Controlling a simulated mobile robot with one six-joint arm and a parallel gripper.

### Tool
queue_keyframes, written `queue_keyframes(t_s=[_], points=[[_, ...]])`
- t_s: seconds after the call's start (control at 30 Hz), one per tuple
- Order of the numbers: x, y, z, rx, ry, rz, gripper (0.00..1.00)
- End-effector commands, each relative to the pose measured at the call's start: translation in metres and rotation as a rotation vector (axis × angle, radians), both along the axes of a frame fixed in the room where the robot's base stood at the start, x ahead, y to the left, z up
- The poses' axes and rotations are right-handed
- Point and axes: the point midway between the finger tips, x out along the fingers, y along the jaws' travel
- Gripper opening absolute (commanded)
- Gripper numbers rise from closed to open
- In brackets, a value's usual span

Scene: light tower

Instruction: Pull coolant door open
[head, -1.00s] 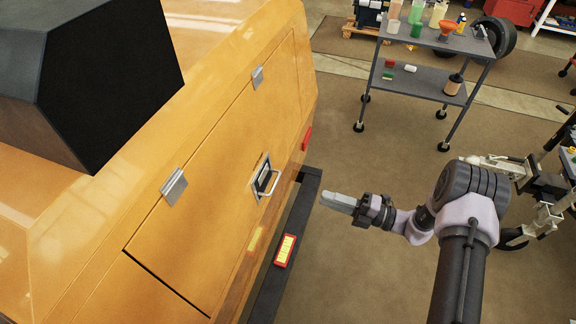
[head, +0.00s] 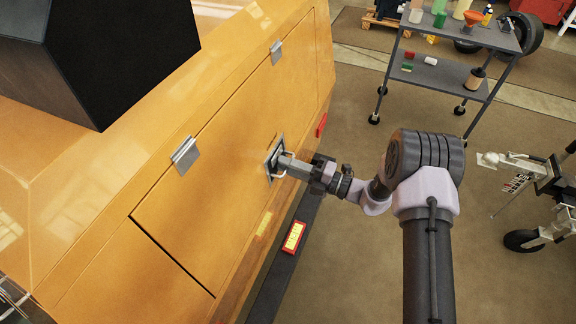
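The coolant door (head: 215,155) is a large orange panel on the side of the orange machine, closed flush, with two silver hinges (head: 185,154) along its upper edge. Its latch (head: 272,158) is a dark recess with a silver bar handle (head: 270,175) near the lower edge. My gripper (head: 284,163) reaches in from the right, its fingertips at the latch, overlapping the handle. The fingers cover part of the handle and latch. I cannot tell whether they are open or closed around the bar.
A dark bumper ledge (head: 275,278) with a red and yellow light (head: 293,237) runs below the door. A grey cart (head: 445,80) with bottles stands at the back right. A wheeled metal stand (head: 535,185) is at far right. Brown floor between is clear.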

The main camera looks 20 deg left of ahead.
Motion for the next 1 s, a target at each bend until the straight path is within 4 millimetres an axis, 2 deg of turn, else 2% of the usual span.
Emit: queue_keyframes(t_s=[0.07,0.13,1.0], points=[[0.0000,-0.0001,0.0001,0.000,0.000,0.000,0.13],[0.0000,-0.0002,0.0000,0.000,0.000,0.000,0.00],[-0.0001,-0.0004,-0.0001,0.000,0.000,0.000,0.00]])
